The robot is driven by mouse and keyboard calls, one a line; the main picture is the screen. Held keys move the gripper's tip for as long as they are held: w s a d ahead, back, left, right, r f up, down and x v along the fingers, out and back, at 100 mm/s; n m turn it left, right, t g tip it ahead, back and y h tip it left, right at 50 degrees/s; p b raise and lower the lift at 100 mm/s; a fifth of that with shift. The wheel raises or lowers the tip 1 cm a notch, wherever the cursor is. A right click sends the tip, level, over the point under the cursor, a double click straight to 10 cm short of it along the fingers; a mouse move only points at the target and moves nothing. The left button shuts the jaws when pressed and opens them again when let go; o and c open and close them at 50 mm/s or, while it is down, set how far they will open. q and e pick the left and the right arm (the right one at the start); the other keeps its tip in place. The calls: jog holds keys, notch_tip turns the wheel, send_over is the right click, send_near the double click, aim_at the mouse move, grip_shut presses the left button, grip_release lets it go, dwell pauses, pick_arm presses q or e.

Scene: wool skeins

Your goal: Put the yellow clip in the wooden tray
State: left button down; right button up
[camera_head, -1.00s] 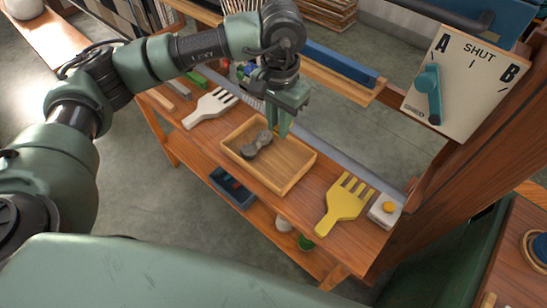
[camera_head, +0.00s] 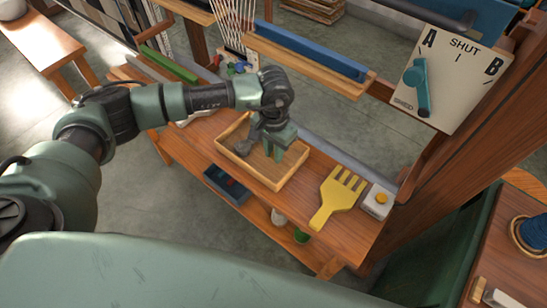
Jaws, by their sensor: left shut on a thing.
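My left gripper (camera_head: 278,152) points down inside the wooden tray (camera_head: 294,180). It is shut, and a dark grey two-lobed object (camera_head: 246,143) shows against its left side, seemingly tilted up in its jaws. The fingers and arm hide part of this contact. I see no thing that is clearly a yellow clip. A yellow fork-shaped tool (camera_head: 337,196) lies on the bench to the right of the tray. My right gripper is not in view.
A white block with a yellow knob (camera_head: 378,201) sits at the bench's right end. A white fork (camera_head: 190,120) lies left of the tray, partly behind my arm. A blue bar on a wooden rail (camera_head: 310,52) and a dial panel (camera_head: 450,75) stand behind.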

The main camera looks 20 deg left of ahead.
pick_arm(q)
notch_tip(320, 180, down, 4)
jog(key=shift+r, duration=0.2)
jog(key=shift+f, duration=0.1)
jog(key=shift+f, duration=0.1)
jog(key=c, duration=1.3)
grip_release()
jog(key=shift+r, duration=0.2)
notch_tip(320, 180, up, 12)
jog(key=shift+b, duration=0.7)
